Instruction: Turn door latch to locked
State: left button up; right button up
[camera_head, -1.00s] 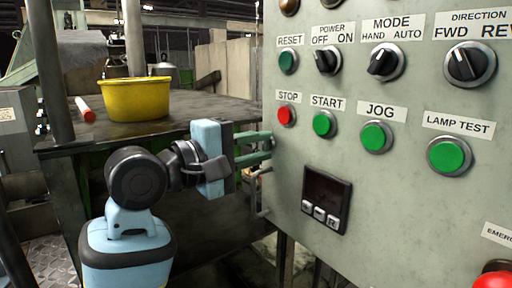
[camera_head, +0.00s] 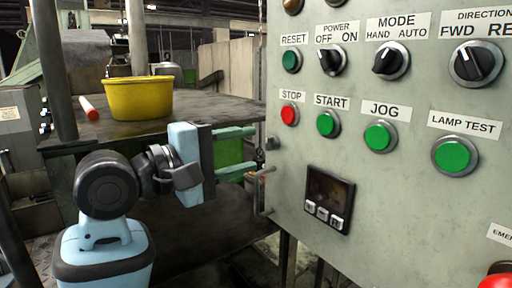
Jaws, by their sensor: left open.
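The grey control panel (camera_head: 400,200) fills the right side of the view. A small grey latch-like fitting (camera_head: 272,143) sticks out at its left edge, and I cannot tell whether it is in the locked position. Below it a thin bent rod (camera_head: 265,171) also stands out from that edge. My left gripper (camera_head: 255,150) is just left of the panel edge, its two green fingers apart, one above the other, pointing right. Nothing is between them. The fingertips look close to the fitting but apart from it. My right gripper is not in view.
Knobs and buttons, among them the green JOG button (camera_head: 380,136), cover the panel face. A red emergency button (camera_head: 497,281) is at the lower right. Behind my left arm a dark table (camera_head: 200,112) holds a yellow bucket (camera_head: 138,100) and a red-and-white cylinder (camera_head: 88,109).

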pick_arm(q)
jog(key=shift+v, duration=2)
jog(key=w+a+f+n+t+y, duration=0.1)
jog(key=w+a+f+y, duration=0.15)
jog(key=f, duration=0.55)
jog(key=w+a+f+t+y, duration=0.1)
jog(key=w+f, duration=0.3)
jog(key=f, duration=0.4)
jog(key=s+a+f+m+y, duration=0.1)
jog(key=s+a+f+y, duration=0.1)
jog(key=f, duration=0.7)
jog(key=s+a+f+m+y, duration=0.1)
jog(key=s+a+f+y, duration=0.1)
jog(key=f, duration=0.7)
jog(key=s+a+f+y, duration=0.2)
jog(key=f, duration=0.7)
jog(key=s+a+f+m+g+y, duration=0.1)
jog(key=s+f+m, duration=0.3)
jog(key=s+f, duration=0.5)
jog(key=s+a+f+m+g+y, duration=0.2)
jog(key=s+a+f+m, duration=0.2)
jog(key=s+f, duration=0.6)
jog(key=s, duration=0.4)
jog(key=shift+m, duration=0.3)
jog(key=shift+o, duration=0.4)
